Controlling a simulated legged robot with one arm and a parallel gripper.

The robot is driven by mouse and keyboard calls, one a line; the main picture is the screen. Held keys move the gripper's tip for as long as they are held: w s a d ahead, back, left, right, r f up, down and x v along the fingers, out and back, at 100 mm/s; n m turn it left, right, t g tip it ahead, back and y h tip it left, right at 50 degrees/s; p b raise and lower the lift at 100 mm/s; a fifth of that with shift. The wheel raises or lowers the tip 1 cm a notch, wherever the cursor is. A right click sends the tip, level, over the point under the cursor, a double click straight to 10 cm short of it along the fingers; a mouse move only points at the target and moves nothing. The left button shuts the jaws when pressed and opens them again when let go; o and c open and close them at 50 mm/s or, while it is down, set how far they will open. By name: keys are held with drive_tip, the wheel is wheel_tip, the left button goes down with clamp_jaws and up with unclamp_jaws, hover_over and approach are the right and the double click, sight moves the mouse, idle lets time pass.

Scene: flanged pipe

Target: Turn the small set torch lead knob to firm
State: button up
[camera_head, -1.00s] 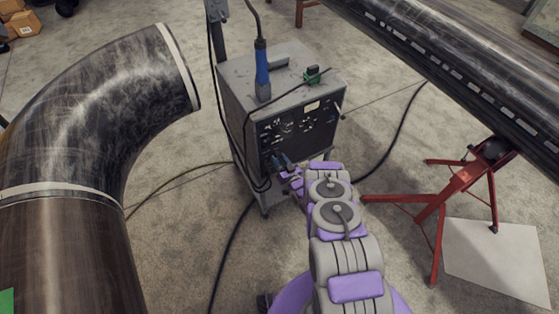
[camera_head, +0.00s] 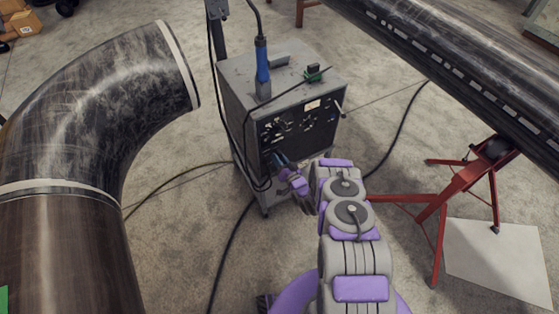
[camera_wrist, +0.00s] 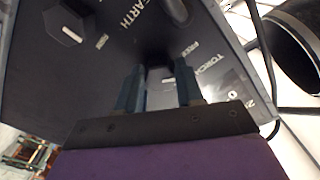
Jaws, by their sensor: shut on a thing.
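The welding machine (camera_head: 285,60) stands as a grey box with a dark front panel. In the wrist view, the panel has white printed words, including TORCH and FREE beside the dark torch lead knob (camera_wrist: 157,57). My gripper (camera_wrist: 160,78) has its two blue-grey fingers on either side of this knob and is shut on it. The fingers and shadow hide much of the knob, and I cannot read its pointer. In the head view, my gripper (camera_head: 279,160) is at the lower part of the front panel.
Another knob (camera_wrist: 65,27) with a white mark sits by the word EARTH. A big pipe elbow (camera_head: 110,110) stands left, and a long dark pipe (camera_head: 460,60) on a red stand (camera_head: 450,190) is right. Cables (camera_head: 228,250) lie on the floor.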

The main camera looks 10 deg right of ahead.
drive_tip(key=shift+m, duration=5.2)
drive_tip(key=o, duration=0.9)
drive_tip(key=shift+c, duration=0.2)
drive_tip(key=shift+o, duration=0.9)
drive_tip(key=p+v, duration=0.2)
drive_tip(key=v, duration=1.5)
drive_tip(key=shift+s, duration=0.2)
drive_tip(key=shift+w+d+r, duration=0.1)
drive_tip(key=shift+w, duration=0.05)
